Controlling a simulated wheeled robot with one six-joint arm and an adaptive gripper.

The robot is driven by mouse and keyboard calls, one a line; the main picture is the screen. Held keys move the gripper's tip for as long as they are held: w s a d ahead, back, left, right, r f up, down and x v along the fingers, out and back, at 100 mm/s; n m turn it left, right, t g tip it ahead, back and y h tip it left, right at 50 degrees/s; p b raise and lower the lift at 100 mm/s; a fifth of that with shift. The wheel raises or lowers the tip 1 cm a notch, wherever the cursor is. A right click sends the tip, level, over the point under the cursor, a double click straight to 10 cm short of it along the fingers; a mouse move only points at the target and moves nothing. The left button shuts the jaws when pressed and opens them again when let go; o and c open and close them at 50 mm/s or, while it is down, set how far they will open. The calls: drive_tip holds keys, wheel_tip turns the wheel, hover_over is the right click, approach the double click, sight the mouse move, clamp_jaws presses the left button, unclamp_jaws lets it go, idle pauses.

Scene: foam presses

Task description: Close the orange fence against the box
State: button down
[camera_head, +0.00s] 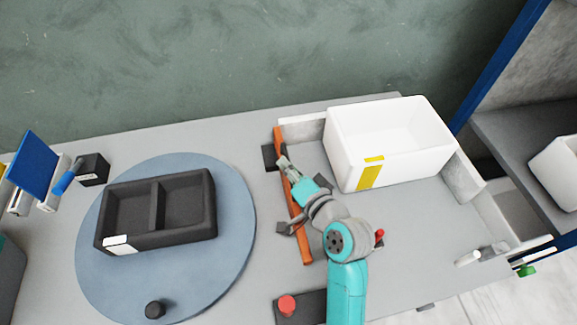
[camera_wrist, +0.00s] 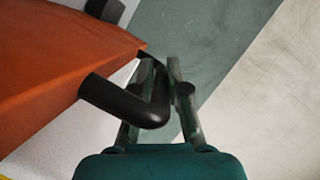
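The orange fence (camera_head: 302,232) is a long narrow bar on the bench, left of the white box (camera_head: 393,165). A strip of grey surface shows between fence and box, so they are apart. The box is open, with a yellow stripe on its front. My gripper (camera_head: 283,163) is at the upper part of the fence. In the wrist view, the fence (camera_wrist: 62,65) fills the upper left, and its bent black handle (camera_wrist: 160,92) lies between my two fingers (camera_wrist: 161,75). The fingers appear closed on it, with little gap at the tips.
Pale walls (camera_head: 462,175) bound the box's right side. Left of the fence, a blue-grey round plate (camera_head: 238,255) carries a black two-part tray (camera_head: 208,225). A red button (camera_head: 287,305) sits at the front. A blue-handled tool (camera_head: 65,181) stands far left.

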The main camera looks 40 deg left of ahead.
drive_tip(key=w+d, duration=0.5)
drive_tip(key=w, duration=0.1)
idle(0.3)
drive_tip(key=c, duration=1.4)
unclamp_jaws()
drive_tip(key=shift+c, duration=0.2)
drive_tip(key=v, duration=1.2)
drive_tip(key=shift+s, duration=0.1)
